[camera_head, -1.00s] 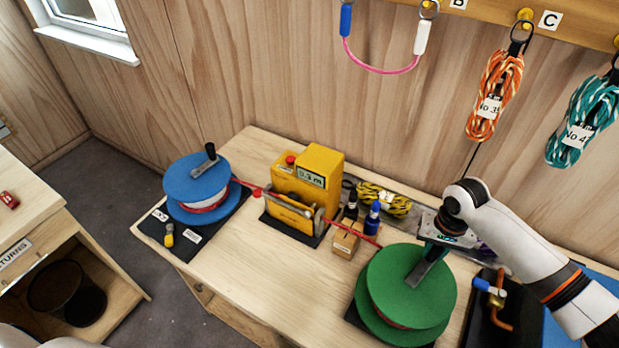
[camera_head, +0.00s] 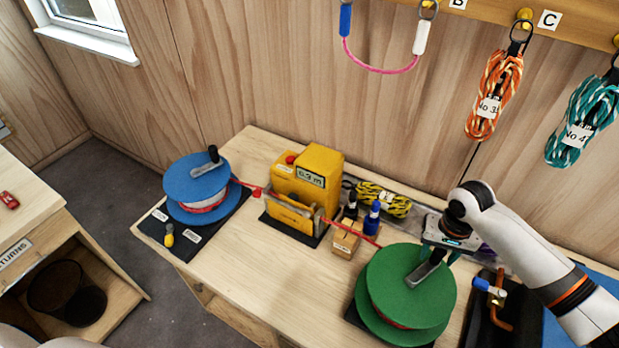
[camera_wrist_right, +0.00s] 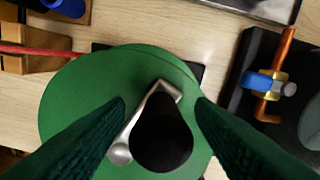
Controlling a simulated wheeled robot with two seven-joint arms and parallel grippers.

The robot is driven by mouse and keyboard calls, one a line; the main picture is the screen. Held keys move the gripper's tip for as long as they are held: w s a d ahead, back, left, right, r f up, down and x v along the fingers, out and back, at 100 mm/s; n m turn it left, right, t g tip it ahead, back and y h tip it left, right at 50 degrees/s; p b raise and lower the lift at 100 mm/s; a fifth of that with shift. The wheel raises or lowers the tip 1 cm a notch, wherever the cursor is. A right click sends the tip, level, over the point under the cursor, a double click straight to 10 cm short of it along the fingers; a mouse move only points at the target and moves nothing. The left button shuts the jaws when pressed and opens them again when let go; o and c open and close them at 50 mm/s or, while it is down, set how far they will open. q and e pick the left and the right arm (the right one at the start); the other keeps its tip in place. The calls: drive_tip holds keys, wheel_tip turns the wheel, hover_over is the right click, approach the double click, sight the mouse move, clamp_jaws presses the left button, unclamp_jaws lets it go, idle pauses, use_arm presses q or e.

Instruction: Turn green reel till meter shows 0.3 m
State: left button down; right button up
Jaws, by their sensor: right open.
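The green reel (camera_head: 405,290) stands on a dark base at the front right of the bench, with a metal crank arm (camera_head: 427,268) on top. My right gripper (camera_head: 443,256) is over the crank's end. In the right wrist view its two dark green fingers (camera_wrist_right: 160,115) are open on either side of the black crank knob (camera_wrist_right: 162,132), with gaps visible. The yellow meter (camera_head: 308,178) stands mid-bench, and its small display (camera_head: 311,177) appears to read 0.3 m. A red rope (camera_head: 350,231) runs from the green reel through the meter to the blue reel (camera_head: 196,185). My left gripper is out of view.
A dark tray with a brass-and-copper fitting (camera_head: 495,295) is close on the right. Bare bench lies left of the green reel.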

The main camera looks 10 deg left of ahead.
wheel_tip(320, 180, up, 12)
drive_tip(key=b, duration=0.2)
drive_tip(key=shift+f+b, duration=0.1)
drive_tip(key=shift+b, duration=0.3)
drive_tip(key=shift+s, duration=0.1)
